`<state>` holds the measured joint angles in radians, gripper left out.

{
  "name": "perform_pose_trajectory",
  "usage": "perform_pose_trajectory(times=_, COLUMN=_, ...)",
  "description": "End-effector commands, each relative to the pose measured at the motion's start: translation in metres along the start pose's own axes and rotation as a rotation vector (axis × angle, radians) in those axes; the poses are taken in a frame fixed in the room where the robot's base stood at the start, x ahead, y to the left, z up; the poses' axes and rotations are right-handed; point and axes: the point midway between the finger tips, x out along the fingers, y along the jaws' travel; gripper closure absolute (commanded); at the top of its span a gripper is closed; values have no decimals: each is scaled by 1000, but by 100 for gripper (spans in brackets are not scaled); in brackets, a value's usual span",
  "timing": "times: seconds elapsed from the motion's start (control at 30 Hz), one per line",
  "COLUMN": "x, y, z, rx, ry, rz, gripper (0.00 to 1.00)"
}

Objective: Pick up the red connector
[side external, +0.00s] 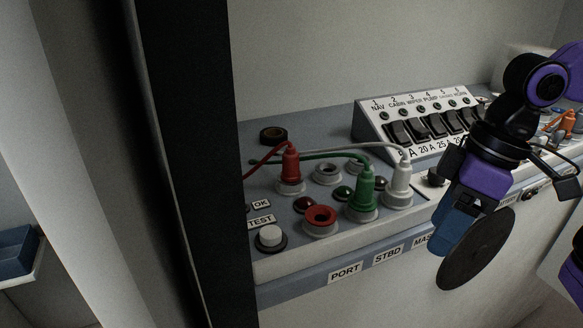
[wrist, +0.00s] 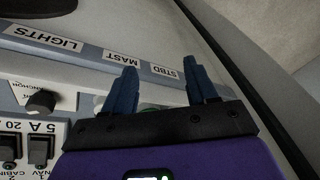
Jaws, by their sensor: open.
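The red connector (side external: 291,165) stands upright in a pale socket at the back left of the console's plug area, with a red lead running off to the left. A green connector (side external: 363,193) and a white connector (side external: 401,178) stand in sockets to its right. An empty red socket ring (side external: 320,218) is in front of it. My gripper (side external: 450,240) is well to the right of the red connector, near the console's front edge, fingers pointing down. In the wrist view my gripper (wrist: 160,75) has its two blue fingers apart; the red connector is not visible there.
A breaker box (side external: 415,120) with several switches stands behind. A dark disc (side external: 480,250) is beside my gripper at the console front. A tape roll (side external: 273,134) lies at the back left, and a white button (side external: 270,237) at the front left. A dark post (side external: 185,150) borders the left side.

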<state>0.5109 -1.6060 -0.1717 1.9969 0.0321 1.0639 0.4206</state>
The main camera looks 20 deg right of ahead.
Motion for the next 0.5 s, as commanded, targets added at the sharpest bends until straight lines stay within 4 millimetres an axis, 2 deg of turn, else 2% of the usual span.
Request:
perform_pose_trajectory(times=0.03, x=-9, y=-10, z=-21, rx=40, ry=23, rz=-13, gripper=43)
perform_pose_trajectory(times=0.2, x=-38, y=-27, z=-82, rx=135, ry=84, rz=-36, gripper=43)
perform_pose_trajectory(times=0.33, x=-57, y=-26, z=-120, rx=136, ry=115, rz=-24, gripper=43)
perform_pose_trajectory(times=0.5, x=-77, y=-15, z=-160, rx=92, ry=142, rz=15, gripper=43)
